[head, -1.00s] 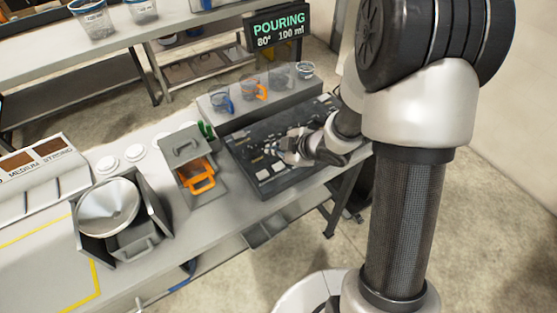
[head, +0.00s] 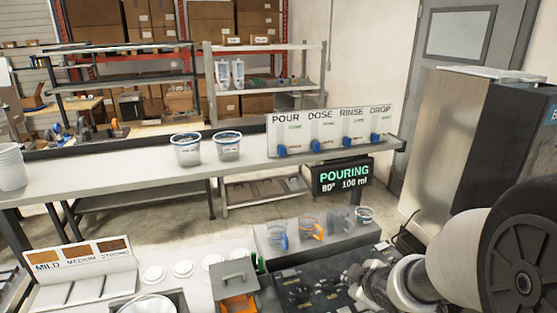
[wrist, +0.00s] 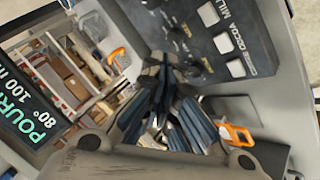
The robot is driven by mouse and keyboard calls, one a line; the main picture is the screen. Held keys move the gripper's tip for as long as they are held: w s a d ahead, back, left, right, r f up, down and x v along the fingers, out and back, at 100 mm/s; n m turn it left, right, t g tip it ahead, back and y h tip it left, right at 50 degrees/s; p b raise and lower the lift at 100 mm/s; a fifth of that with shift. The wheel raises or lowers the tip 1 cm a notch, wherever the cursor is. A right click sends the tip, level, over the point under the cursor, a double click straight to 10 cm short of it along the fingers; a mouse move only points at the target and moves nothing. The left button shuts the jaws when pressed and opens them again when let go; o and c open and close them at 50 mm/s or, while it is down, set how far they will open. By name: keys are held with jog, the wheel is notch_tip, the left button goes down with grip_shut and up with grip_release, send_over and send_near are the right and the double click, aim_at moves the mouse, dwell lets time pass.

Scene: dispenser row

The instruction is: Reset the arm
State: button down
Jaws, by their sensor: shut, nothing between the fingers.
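My gripper (head: 362,283) is low over the dark control panel (head: 305,288) in the head view, at the end of my arm, which comes in from the right. In the wrist view, the dark fingers of my gripper (wrist: 168,75) are together and hold nothing. The panel (wrist: 225,35) shows beyond them, with pale buttons and labels reading COCOA and MILL. I cannot tell whether the fingertips touch the panel.
Clear cups with coloured handles, one an orange-handled cup (head: 310,227), stand on a grey ledge (head: 335,248) behind the panel. The POURING display (head: 343,177) stands above. A grey box (head: 235,279) and a strength-labelled rack (head: 80,260) are to the left.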

jog(key=s+d+r+m+h, duration=0.2)
jog(key=s+r+m, duration=0.2)
jog(key=s+r, duration=0.15)
jog(key=s+a+r+m+g+b, duration=0.1)
jog(key=s+a+r+m+g, duration=0.1)
jog(key=s, duration=0.8)
jog(key=s+a+r+m+g+y+b, duration=0.1)
jog(key=s+a+m, duration=0.3)
jog(key=s, duration=0.7)
jog(key=shift+a+r+m+g+y, duration=0.3)
jog(key=shift+a+r+m+g, duration=0.1)
jog(key=shift+r+m, duration=0.15)
jog(key=shift+w+d, duration=0.1)
jog(key=shift+d, duration=0.05)
